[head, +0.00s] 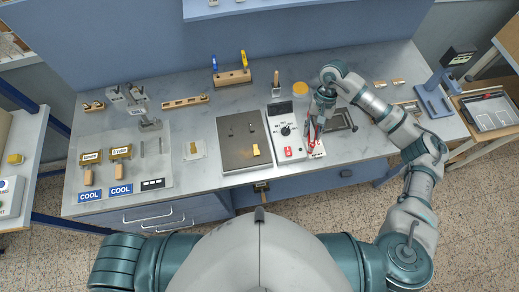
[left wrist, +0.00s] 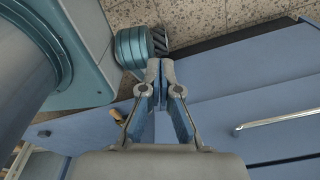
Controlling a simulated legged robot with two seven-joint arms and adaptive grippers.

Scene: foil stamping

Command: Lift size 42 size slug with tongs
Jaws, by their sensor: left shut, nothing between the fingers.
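My right gripper (head: 316,128) is over the right side of the white control box, in the head view. Red, slender parts that look like tongs (head: 312,146) show at and below its fingers. I cannot tell whether the fingers are closed on them. A small brass block (head: 256,151) lies on the dark hot plate (head: 236,153), left of the control box. Small dark pieces also show on the plate. No number is readable, so I cannot tell which piece is size 42. My left gripper (left wrist: 158,68) is shut and empty in the left wrist view, beside the blue bench front.
The white control box (head: 287,130) has a dial and a red switch. A board with COOL labels (head: 120,190) holds brass-headed tools at left. A wooden rack (head: 231,77) stands behind the plate. A blue press (head: 434,96) stands right. Drawers (left wrist: 270,125) are near my left gripper.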

